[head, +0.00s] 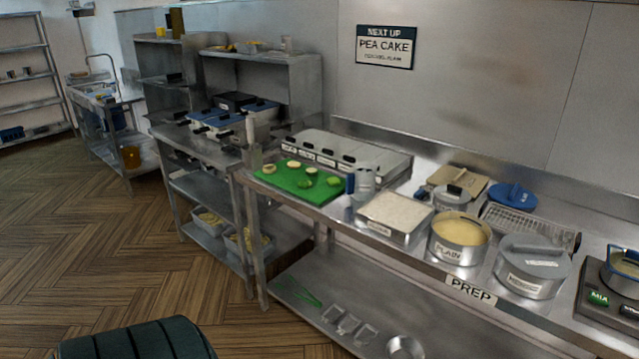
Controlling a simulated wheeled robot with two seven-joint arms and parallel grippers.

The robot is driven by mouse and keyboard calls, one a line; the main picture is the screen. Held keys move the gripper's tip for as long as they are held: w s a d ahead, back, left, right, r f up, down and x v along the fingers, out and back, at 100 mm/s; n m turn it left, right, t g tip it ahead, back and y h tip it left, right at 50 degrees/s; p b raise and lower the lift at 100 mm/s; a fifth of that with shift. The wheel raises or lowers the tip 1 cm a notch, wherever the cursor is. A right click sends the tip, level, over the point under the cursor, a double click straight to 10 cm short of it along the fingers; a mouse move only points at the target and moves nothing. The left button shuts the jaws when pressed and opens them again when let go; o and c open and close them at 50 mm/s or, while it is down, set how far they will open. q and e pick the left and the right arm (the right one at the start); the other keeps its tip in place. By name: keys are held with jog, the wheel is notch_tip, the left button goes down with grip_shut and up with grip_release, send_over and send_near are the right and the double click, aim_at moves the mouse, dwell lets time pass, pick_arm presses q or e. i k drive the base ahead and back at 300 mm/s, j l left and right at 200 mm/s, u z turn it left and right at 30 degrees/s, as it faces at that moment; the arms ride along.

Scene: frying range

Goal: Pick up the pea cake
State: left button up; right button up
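A green board (284,177) lies on the left part of the steel counter. Small round pieces lie on it; some are pale (293,164) and some are green, such as one at the board's right side (333,181). The green ones look like pea cakes, but they are too small to be sure. A wall sign (386,46) reads "PEA CAKE". Neither of my grippers shows in the head view.
Right of the board stand a metal shaker (364,184), a tray of white powder (396,214), a pot marked "PLAIN" (459,241), a lidded pot (532,266) and a wire rack (508,222). Lidded bins (349,150) stand behind the board. Wooden floor (120,235) lies open at left.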

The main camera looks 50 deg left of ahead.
aim_at(333, 181)
jog(key=i+u, duration=0.2)
jog(key=u, duration=1.15)
jog(key=i+l+u, duration=0.3)
jog(key=l+u, duration=0.35)
jog(key=i+l+u, duration=0.15)
jog(key=l+u, duration=0.15)
jog(key=i+l, duration=0.1)
jog(key=l, duration=0.25)
jog(key=i+l, duration=0.1)
jog(key=l, duration=0.3)
jog(key=i+l+u, duration=0.1)
jog(key=l, duration=0.25)
